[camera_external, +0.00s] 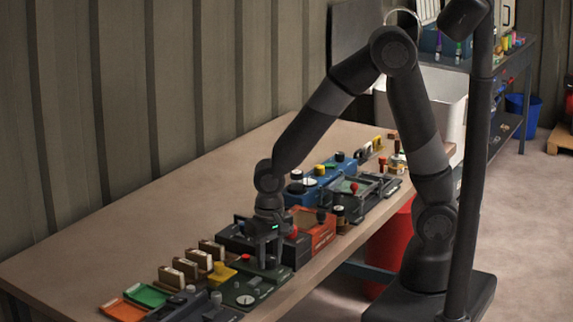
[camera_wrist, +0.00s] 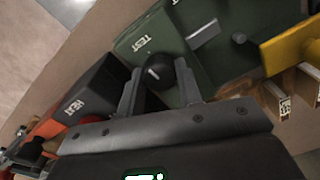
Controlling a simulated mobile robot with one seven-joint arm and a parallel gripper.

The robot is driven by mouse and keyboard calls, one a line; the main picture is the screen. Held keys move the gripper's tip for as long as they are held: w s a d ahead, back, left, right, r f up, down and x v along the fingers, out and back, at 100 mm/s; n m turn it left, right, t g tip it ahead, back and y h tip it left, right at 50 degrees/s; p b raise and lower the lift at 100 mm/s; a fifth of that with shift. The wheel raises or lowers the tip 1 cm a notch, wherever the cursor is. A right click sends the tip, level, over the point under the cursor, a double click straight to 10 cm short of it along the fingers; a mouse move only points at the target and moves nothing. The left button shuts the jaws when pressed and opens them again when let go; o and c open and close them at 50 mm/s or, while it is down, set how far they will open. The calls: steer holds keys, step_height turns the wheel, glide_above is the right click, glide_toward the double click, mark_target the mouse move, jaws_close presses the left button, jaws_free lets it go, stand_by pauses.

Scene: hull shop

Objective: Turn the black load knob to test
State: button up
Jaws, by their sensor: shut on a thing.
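The black load knob (camera_wrist: 155,72) sits on a green panel (camera_wrist: 200,55) and has a small white mark on top. A white TEST label (camera_wrist: 142,43) is printed on the panel, just beyond the knob in the wrist view. My gripper (camera_wrist: 160,80) is shut on the knob, with one finger on either side of it. In the external view my gripper (camera_external: 269,256) points down over the green panel (camera_external: 262,285) near the table's front edge. The knob itself is hidden there. I cannot tell exactly which label the mark points to.
A dark box with a white label (camera_wrist: 78,104) stands left of the gripper in the wrist view. A grey lever (camera_wrist: 203,34) and a yellow part (camera_wrist: 290,50) are to the right. An orange-red box (camera_external: 314,229) stands behind the gripper. The table's wall side is clear.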

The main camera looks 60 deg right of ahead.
stand_by(0.4)
steer(key=o, duration=1)
